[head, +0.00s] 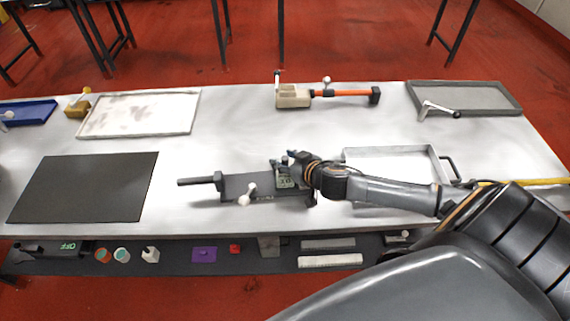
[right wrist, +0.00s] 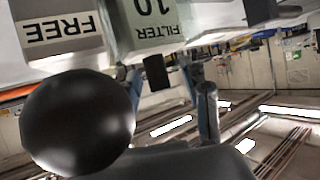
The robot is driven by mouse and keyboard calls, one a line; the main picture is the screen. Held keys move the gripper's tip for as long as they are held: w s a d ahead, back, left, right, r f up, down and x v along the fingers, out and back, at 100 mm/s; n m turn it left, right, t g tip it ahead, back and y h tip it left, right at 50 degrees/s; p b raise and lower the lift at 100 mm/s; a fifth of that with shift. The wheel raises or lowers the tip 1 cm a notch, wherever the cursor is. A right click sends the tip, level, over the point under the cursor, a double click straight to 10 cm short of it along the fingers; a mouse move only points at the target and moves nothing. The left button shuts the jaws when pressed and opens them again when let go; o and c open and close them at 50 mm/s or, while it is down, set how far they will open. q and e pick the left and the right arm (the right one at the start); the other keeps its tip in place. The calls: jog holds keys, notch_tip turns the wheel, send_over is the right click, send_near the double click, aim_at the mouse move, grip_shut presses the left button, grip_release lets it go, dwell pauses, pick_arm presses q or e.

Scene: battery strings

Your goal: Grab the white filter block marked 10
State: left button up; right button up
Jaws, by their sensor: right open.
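The white filter block (right wrist: 150,22) shows in the right wrist view at the top, with "FILTER 10" upside down on a pale greenish label. Part of it is cut off by the frame edge. In the head view a small block with a greenish label (head: 286,182) sits at the right end of a dark grey fixture (head: 235,186), partly hidden by my right gripper (head: 289,160). My right gripper is open and close to this block; I cannot tell whether it touches. It also shows in the right wrist view (right wrist: 184,82), just below the block. My left gripper is out of view.
A "FREE" label (right wrist: 62,30) is beside the block. A black ball (right wrist: 78,122) fills the wrist view's lower left. A white tray (head: 390,163) lies right of the fixture, behind my forearm. A black mat (head: 85,187) lies left. A lower shelf (head: 180,268) holds small items.

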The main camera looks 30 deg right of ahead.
jog(key=shift+c, duration=0.2)
grip_shut()
